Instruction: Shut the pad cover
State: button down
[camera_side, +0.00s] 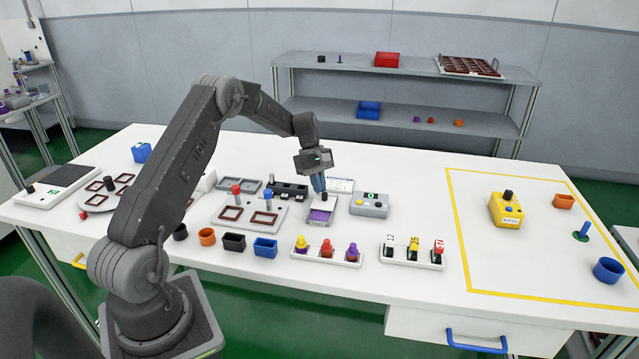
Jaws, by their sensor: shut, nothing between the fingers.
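The stamp pad (319,216) is a small grey tray with a purple surface, near the middle of the white table. Its purple surface shows, so it is uncovered at least in part. A grey panel at its back edge may be the cover, but my fingers hide much of it and I cannot tell its angle. My gripper (321,195) points down just above the back of the pad. Its fingers are shut with nothing between them. I cannot tell whether they touch the pad or its cover.
A grey box with a green display (369,205) stands close right of the pad. A rack of coloured stamps (326,250) stands in front. The yellow-outlined area (470,240) at right has free room.

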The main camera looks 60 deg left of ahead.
aim_at(317, 207)
jog(key=shift+s+d, duration=1.6)
jog(key=shift+a, duration=0.15)
